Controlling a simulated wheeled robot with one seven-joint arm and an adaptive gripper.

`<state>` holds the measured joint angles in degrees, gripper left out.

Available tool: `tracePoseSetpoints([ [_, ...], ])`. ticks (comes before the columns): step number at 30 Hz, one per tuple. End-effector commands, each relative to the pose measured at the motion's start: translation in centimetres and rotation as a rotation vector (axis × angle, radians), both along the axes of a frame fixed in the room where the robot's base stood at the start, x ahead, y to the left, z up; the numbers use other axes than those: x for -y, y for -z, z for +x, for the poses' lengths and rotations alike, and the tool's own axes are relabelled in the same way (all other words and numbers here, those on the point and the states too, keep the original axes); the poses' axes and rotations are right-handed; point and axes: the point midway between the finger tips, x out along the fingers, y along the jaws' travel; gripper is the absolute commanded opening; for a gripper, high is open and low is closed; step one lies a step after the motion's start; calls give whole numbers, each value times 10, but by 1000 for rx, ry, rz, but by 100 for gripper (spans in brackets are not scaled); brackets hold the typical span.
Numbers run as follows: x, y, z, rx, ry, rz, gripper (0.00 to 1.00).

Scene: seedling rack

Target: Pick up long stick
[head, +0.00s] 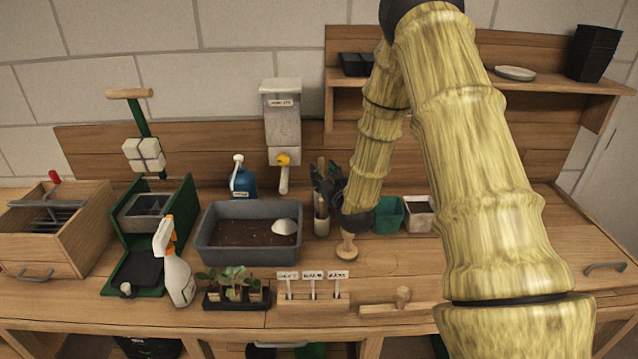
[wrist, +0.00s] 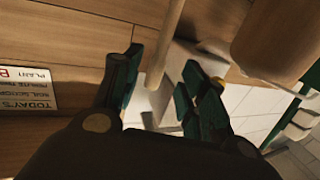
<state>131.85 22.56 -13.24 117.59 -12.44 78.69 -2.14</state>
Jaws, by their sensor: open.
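The long stick (head: 321,166) is a thin, light wooden rod standing nearly upright in a beige cup (head: 321,223) in the head view. In the wrist view the stick (wrist: 166,38) passes between the two dark green fingers of my gripper (wrist: 160,85), with a gap to either side. My gripper (head: 327,177) is open beside the upper part of the stick in the head view. The fingers partly hide the stick and the top of the cup there.
A grey soil tub (head: 207,240) stands left of the cup, and green (head: 388,214) and pinkish (head: 419,213) pots to its right. A dispenser (head: 282,115) hangs behind. A thick brown cylinder (wrist: 285,35) is close in the wrist view; I cannot tell what it is.

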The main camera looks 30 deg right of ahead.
Motion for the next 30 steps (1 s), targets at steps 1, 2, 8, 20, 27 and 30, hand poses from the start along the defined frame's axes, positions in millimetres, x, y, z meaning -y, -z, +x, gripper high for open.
tracePoseSetpoints([
  [1, 3, -5, 5, 2, 2, 0, 42],
  [2, 4, -5, 8, 2, 2, 0, 42],
  [8, 12, -2, 32, 0, 3, 0, 42],
  [20, 14, 0, 44, 0, 3, 1, 42],
  [27, 13, 0, 44, 0, 2, 0, 0],
  [30, 13, 0, 44, 0, 2, 0, 0],
])
